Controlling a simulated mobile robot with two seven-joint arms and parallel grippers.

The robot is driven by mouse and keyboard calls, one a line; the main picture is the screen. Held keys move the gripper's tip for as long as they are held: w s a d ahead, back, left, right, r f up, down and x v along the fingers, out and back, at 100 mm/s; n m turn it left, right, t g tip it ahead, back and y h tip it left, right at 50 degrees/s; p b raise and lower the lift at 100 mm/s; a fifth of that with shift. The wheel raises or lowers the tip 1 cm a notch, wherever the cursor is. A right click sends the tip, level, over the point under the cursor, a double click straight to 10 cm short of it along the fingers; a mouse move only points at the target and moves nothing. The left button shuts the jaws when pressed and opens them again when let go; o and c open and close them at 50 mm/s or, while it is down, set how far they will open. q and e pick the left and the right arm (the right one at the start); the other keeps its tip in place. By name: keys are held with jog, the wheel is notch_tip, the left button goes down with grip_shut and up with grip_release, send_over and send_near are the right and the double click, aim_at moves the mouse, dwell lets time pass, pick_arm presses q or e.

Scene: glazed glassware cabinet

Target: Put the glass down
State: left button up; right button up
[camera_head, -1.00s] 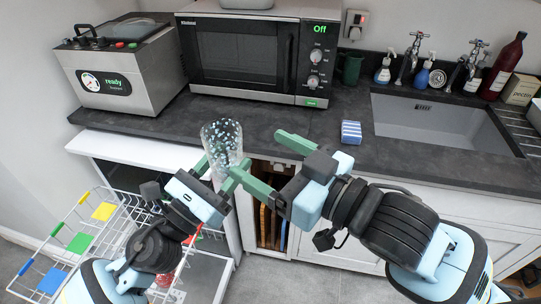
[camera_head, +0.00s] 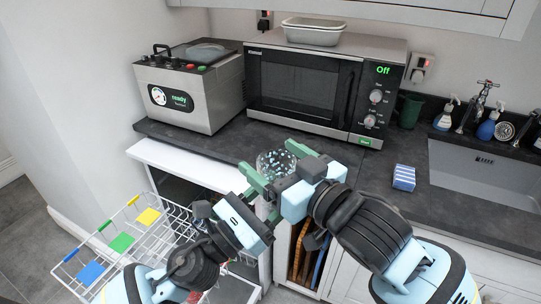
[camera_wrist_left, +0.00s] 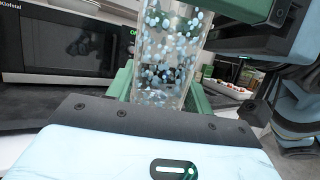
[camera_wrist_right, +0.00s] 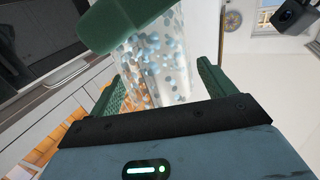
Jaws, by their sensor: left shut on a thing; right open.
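The clear glass with blue and white speckles (camera_head: 275,163) is held upright in front of the worktop's front edge. My left gripper (camera_head: 260,180) is shut on it; in the left wrist view the glass (camera_wrist_left: 168,60) stands between the green fingers. My right gripper (camera_head: 290,165) is open and close to the glass from the right. In the right wrist view the glass (camera_wrist_right: 155,65) shows between its spread fingers, with a green finger of my left gripper across it. Whether the right fingers touch the glass cannot be told. The grippers hide its lower part in the head view.
The dark worktop (camera_head: 215,143) is clear in front of the microwave (camera_head: 310,90) and the steel machine (camera_head: 190,90). A blue-and-white sponge (camera_head: 404,177) lies right, before the sink (camera_head: 485,175). A wire dishwasher rack (camera_head: 140,212) is pulled out at lower left.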

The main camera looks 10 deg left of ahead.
jog(key=shift+x, duration=0.8)
jog(key=c, duration=1.2)
pick_arm(q)
jog(key=o, duration=1.2)
pick_arm(e)
jog(key=shift+o, duration=0.2)
pick_arm(q)
jog(key=v, duration=1.2)
